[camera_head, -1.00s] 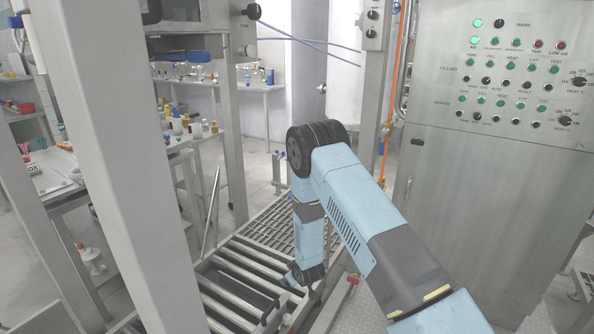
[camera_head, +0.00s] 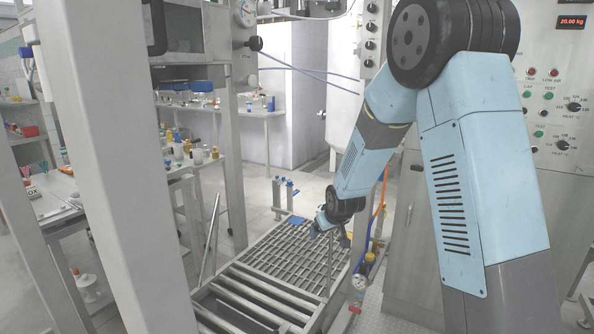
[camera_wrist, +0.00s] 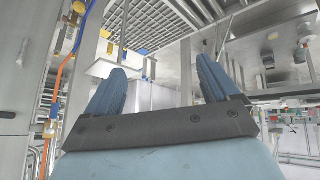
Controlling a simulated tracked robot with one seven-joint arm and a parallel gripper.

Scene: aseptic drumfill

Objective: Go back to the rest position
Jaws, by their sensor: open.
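My blue arm rises at the right of the head view and bends down to my gripper (camera_head: 322,224), which hangs above the grating (camera_head: 290,255) of the conveyor frame. In the wrist view my gripper (camera_wrist: 161,72) shows two ribbed blue fingers set wide apart. Nothing is between them, and it is open and empty. In the head view the fingers are small and partly hidden by the wrist.
Metal rollers (camera_head: 250,300) lie in front of the grating. A grey post (camera_head: 110,150) stands at left, and a control panel (camera_head: 550,120) at right, partly behind my arm. A valve with a gauge (camera_head: 358,283) and an orange hose stand near the gripper. Bottles crowd the left benches.

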